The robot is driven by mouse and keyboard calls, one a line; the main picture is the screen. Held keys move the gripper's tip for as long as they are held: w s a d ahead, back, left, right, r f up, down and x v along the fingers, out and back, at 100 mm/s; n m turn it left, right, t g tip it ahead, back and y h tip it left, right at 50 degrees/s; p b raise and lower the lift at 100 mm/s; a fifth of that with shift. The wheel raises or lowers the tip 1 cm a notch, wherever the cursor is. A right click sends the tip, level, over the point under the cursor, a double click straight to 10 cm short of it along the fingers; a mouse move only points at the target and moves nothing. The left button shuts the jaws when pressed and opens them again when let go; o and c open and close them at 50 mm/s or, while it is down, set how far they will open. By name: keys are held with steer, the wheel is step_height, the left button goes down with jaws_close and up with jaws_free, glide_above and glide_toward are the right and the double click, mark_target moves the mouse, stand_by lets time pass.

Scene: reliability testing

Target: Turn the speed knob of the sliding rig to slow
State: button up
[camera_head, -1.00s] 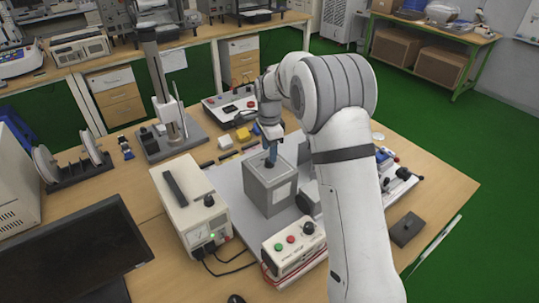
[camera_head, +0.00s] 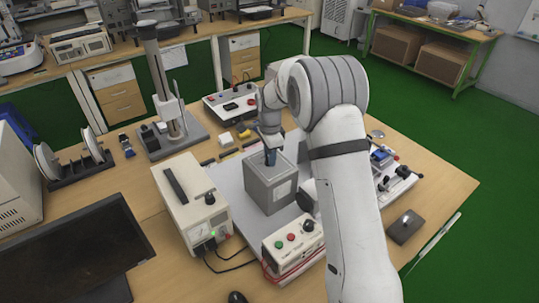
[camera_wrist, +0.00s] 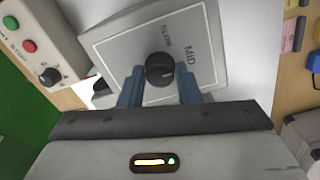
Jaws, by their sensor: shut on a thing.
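The speed knob (camera_wrist: 160,68) is black and round, on the top face of the grey box (camera_head: 269,190) of the rig. The wrist view shows the labels "SLOW" and "MID" on that face, with SLOW above the knob and MID to its right. The faint pale mark on the knob points roughly right, toward MID. My gripper (camera_wrist: 160,88) is shut on the knob, with a blue finger on either side of it. In the head view my gripper (camera_head: 270,157) stands over the box's top and hides the knob.
A control box (camera_head: 293,245) with a green button, a red button and a black knob stands in front of the grey box. A white power supply (camera_head: 184,200) is to the left, with cables at its front. A dark monitor (camera_head: 70,250) is at the lower left.

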steer(key=shift+c, duration=1)
steer(key=n+b, duration=0.2)
steer(key=n, duration=0.2)
steer(key=shift+f+n, duration=0.15)
steer(key=shift+n, duration=0.15)
steer(key=n+b, duration=0.1)
steer(key=n, duration=0.2)
steer(key=shift+n+b, duration=0.3)
steer(key=shift+b, duration=0.1)
steer(key=shift+n+b, duration=0.4)
steer(key=shift+n, duration=1.4)
